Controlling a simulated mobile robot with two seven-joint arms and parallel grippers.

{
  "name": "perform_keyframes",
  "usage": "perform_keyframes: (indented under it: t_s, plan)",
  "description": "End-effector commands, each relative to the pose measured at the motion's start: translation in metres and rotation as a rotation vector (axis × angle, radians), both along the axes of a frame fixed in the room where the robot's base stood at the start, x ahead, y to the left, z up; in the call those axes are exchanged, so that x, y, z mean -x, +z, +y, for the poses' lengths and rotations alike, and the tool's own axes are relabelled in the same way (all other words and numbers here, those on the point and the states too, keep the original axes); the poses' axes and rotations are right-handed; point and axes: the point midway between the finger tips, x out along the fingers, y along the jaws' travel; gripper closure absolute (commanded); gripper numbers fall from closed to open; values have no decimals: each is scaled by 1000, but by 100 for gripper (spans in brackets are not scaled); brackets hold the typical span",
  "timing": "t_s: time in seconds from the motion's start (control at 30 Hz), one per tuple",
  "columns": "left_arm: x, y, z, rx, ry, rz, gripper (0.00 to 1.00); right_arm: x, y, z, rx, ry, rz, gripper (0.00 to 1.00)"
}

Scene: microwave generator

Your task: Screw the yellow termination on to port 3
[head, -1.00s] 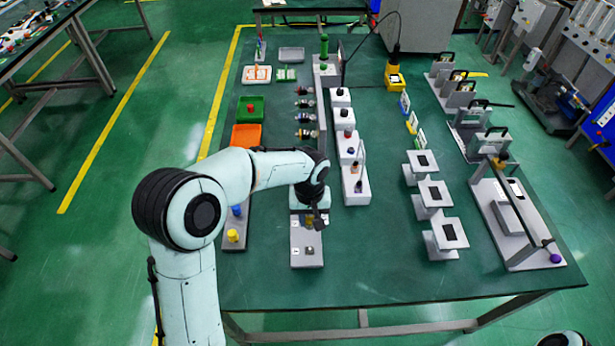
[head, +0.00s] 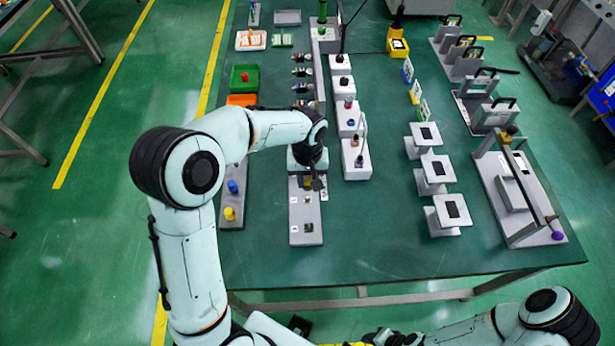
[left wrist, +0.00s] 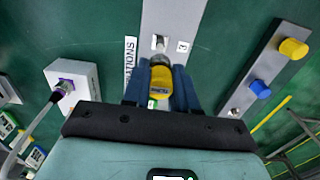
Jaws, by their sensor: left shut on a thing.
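My left gripper (left wrist: 162,92) is shut on the yellow termination (left wrist: 160,84), a yellow cylinder with a metal end. The grey port strip (head: 306,232) lies below the gripper. In the left wrist view, the metal port marked 3 (left wrist: 159,43) sits just beyond the termination's metal end, roughly in line with it. I cannot tell whether they touch.
A grey rack holds another yellow piece (head: 229,213) and a blue piece (head: 232,186) left of the strip. A row of white boxes (head: 356,165) stands close on the right. Grey stands (head: 452,210) are farther right. The table's front is clear.

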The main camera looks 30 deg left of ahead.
Motion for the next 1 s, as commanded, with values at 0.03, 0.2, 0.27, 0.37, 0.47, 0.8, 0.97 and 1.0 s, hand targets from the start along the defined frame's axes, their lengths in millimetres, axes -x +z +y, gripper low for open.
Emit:
perform_keyframes:
  t_s: [0.03, 0.2, 0.27, 0.37, 0.47, 0.8, 0.97, 1.0]
  plan:
    - [1, -5, 0, 0, 0, 1, 100, 3, -4, 0, 0, 0, 3, 57]
    - [1, -20, 0, 1, 0, 1, 100, 9, -14, 0, 0, 0, 10, 57]
    - [1, -26, 0, 1, 1, 1, 100, 11, -17, 0, 0, 0, 12, 57]
    - [1, -36, 0, 0, 1, 2, 100, 15, -24, 0, 0, 0, 17, 57]
    - [1, -45, 0, -1, 0, 3, 100, 17, -30, 0, 0, 0, 20, 57]
    - [0, -52, 0, 0, 0, -1, 100, 20, -34, 0, 0, 0, 22, 57]
    - [0, -52, 0, -1, 0, -1, 100, 20, -34, 0, 0, 0, 22, 57]
    - [0, -52, 0, -1, 0, -1, 100, 20, -34, 0, 0, 0, 22, 57]
